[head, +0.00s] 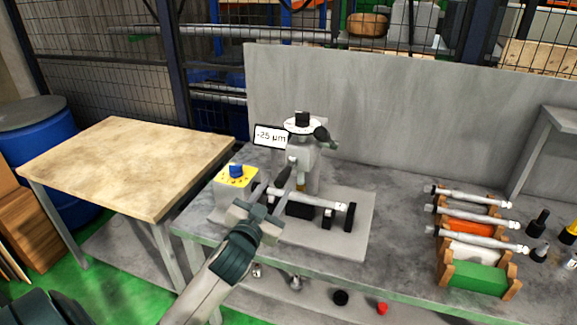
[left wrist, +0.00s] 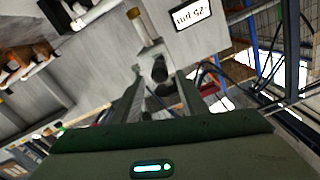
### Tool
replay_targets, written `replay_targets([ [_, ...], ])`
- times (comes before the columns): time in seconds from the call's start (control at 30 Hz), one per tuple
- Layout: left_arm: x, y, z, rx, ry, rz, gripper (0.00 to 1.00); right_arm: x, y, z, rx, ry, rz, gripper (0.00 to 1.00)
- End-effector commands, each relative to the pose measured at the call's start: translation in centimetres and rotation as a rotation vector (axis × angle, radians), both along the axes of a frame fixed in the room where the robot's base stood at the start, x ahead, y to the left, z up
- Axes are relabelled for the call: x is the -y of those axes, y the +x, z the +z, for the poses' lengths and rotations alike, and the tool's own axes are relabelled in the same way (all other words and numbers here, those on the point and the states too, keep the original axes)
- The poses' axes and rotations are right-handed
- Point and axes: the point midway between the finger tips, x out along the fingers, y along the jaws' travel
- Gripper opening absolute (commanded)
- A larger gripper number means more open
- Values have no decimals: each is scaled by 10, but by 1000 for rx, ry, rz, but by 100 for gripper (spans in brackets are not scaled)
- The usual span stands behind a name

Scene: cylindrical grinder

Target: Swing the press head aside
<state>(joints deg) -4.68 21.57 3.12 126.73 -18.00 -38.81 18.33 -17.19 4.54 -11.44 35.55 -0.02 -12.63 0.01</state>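The press head (head: 301,152) is a grey upright on the bench machine, topped by a white dial (head: 301,124) with a black knob. A dark handle (head: 322,135) sticks out at its right. My right gripper is not in view.
A yellow-topped box with a blue knob (head: 236,171) stands left of the machine. A display (head: 270,136) reads -25 µm. A horizontal shaft (head: 318,203) lies across the machine's front. A rack of shafts (head: 445,276) is at right. The wooden table (head: 120,160) is bare.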

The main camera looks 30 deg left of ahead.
Motion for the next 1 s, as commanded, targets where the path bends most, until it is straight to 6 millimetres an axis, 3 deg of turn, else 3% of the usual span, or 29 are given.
replay_targets([
  [0.5,-21,87,2,-1,-1,2,39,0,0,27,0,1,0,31],
  [0.7,-24,103,0,-1,0,0,39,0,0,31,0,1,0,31],
  [1.0,-25,107,-1,-1,0,-1,39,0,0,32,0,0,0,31],
])
